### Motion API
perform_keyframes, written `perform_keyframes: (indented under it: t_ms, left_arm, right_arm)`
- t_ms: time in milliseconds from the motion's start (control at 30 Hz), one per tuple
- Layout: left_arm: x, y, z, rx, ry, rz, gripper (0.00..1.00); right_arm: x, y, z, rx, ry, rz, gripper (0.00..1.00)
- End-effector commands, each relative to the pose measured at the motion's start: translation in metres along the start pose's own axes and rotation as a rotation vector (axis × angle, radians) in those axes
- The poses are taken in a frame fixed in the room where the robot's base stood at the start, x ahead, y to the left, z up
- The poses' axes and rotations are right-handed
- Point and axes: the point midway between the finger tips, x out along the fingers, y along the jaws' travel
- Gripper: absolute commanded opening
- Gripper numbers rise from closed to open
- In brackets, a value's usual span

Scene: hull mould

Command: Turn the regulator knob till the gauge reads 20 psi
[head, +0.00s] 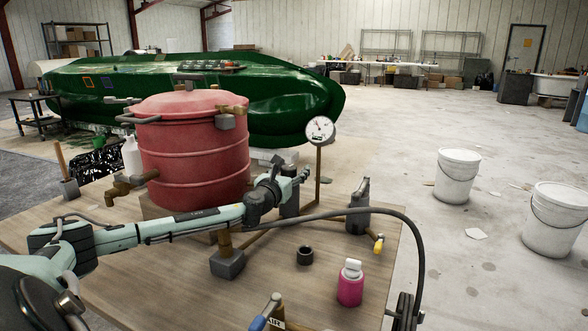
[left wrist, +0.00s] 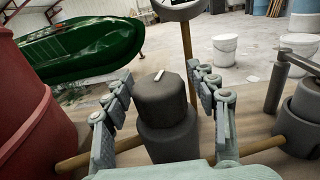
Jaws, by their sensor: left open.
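The regulator knob is a dark grey upright cylinder with a white mark on top; in the left wrist view the knob (left wrist: 163,104) stands between my fingers. In the head view the regulator (head: 289,206) is partly hidden behind my gripper. My left gripper (head: 293,177) is open, its fingers on either side of the knob with a visible gap; contact is not seen. The round white gauge (head: 320,129) stands on a thin brass post behind it. Its needle leans to the upper left, but the figures are too small to read. My right gripper is not in view.
A red pressure pot (head: 192,150) stands left of the regulator on the wooden table (head: 190,290). A grey valve-like part (head: 359,208), a black ring (head: 305,255) and a pink bottle (head: 350,287) are to the right. A dark hose (head: 395,217) arches over the table's right edge.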

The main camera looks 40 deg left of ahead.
Motion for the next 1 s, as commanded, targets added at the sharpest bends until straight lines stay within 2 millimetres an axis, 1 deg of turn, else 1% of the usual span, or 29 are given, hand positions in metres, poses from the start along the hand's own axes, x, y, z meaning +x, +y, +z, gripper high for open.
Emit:
perform_keyframes:
  t_ms: [33,133,433,467,867,1000]
  left_arm:
    - [0.0055,-0.0002,0.0002,-0.002,-0.001,0.0,0.58]
    - [0.0115,-0.0006,0.0002,-0.002,0.0,0.0,0.58]
    - [0.0135,-0.0008,-0.0001,0.0,0.001,-0.002,0.58]
    - [0.0135,-0.0008,-0.0001,0.0,0.001,-0.002,0.55]
    - [0.0133,-0.0006,-0.0001,0.0,0.001,-0.002,0.06]
    - [0.0133,-0.0006,-0.0001,0.0,0.001,-0.002,0.02]
  right_arm:
    - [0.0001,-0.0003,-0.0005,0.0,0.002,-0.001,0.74]
    - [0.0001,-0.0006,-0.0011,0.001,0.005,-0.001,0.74]
    - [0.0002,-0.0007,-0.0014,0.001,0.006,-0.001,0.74]
    - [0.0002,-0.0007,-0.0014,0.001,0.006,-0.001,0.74]
    - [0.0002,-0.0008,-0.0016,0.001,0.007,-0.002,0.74]
    - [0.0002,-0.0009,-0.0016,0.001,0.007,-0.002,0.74]
